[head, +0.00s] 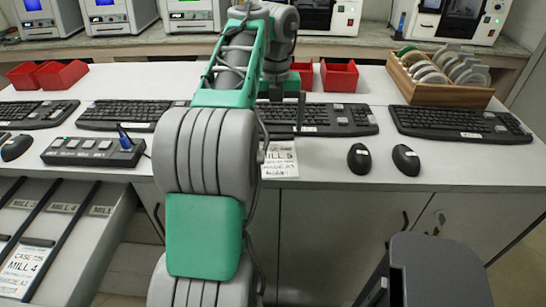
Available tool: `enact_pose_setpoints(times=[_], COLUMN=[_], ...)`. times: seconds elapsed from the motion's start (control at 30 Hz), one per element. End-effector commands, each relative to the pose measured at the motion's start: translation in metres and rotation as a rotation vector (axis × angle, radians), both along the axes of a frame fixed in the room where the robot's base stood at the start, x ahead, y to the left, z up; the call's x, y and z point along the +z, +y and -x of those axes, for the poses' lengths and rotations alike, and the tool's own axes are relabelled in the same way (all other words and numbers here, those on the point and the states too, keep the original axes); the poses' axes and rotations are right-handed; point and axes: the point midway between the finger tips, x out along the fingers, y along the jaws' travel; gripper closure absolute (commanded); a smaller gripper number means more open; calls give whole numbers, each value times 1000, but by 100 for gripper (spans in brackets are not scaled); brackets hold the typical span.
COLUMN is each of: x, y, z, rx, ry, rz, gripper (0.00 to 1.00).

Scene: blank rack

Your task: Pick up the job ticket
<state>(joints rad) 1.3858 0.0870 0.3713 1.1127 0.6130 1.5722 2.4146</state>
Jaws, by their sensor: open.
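A white job ticket (281,160) with handwritten lines, one reading "MILL 5", lies at the front edge of the white counter. My arm hides its left side. My gripper (287,115) is over the counter beyond the ticket, near the middle keyboard. It is open, and nothing shows between its fingers, though my arm hides much of it. Another white ticket (22,272), reading "CASE 725 MILL 4", lies in the slotted rack (75,225) at the lower left. The rack has dark dividers and "MILL 4" labels.
Several black keyboards (462,122) line the counter. Two black mice (405,160) lie right of the ticket. A small button box (92,152) with a blue stick is left of my arm. Red bins (340,76), a wooden tray of discs (445,82) and white machines (459,20) stand behind.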

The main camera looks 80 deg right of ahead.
Motion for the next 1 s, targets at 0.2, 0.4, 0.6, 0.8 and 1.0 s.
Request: enact_pose_setpoints(times=[0.2, 0.4, 0.6, 0.8, 1.0], x=[-36, -33, -33, -33, -33], y=[1, 1, 1, 1, 1], z=[-1, -2, -3, -3, -3], rx=[4, 7, 8, 8, 8], ry=[0, 1, 1, 1, 1], rz=[2, 1, 1, 1, 1], gripper=[0, 0, 15, 31, 45])
